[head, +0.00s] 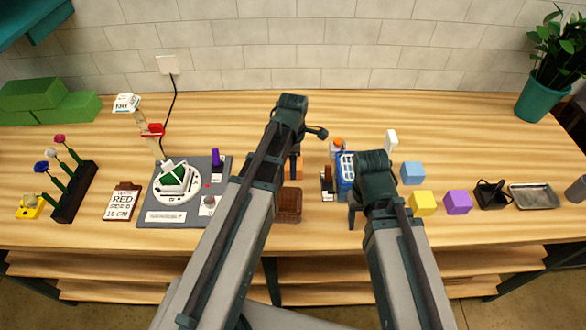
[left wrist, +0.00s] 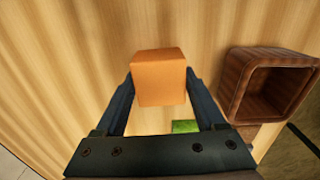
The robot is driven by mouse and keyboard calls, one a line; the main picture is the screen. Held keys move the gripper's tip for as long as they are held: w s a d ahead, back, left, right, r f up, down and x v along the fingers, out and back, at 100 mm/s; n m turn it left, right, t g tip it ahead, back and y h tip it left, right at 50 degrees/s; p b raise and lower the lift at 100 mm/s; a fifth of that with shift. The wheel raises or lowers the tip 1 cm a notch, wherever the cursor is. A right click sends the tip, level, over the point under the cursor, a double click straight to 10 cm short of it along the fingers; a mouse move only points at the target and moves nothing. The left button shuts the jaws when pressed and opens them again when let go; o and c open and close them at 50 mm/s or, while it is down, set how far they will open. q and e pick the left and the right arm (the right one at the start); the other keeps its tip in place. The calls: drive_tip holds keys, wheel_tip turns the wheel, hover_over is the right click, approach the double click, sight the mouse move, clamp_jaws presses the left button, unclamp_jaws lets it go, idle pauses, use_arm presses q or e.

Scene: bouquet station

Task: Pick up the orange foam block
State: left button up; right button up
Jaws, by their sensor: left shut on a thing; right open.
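The orange foam block (left wrist: 159,78) sits between the two fingers of my left gripper (left wrist: 160,88) in the left wrist view, with a finger against each side. In the head view a part of the orange block (head: 298,168) shows beside my left arm, which hides the rest and most of the left gripper. Whether the block touches the table is hard to tell. My right gripper (head: 356,214) is open in the head view, partly hidden under its own arm, right of the brown box and close to the blue-and-white item.
An open brown box (left wrist: 270,85) stands beside the block; it also shows in the head view (head: 290,204). Blue (head: 412,173), yellow (head: 423,203) and purple (head: 458,202) blocks lie to the right. A grey mat (head: 150,221) with a white round stand lies left.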

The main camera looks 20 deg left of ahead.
use_arm(q)
drive_tip(key=shift+c, duration=0.7)
drive_tip(key=shift+r, duration=0.1)
use_arm(e)
drive_tip(key=shift+r, duration=0.15)
use_arm(q)
wheel_tip(320, 180, up, 10)
drive_tip(key=p, duration=1)
use_arm(e)
wheel_tip(320, 180, up, 10)
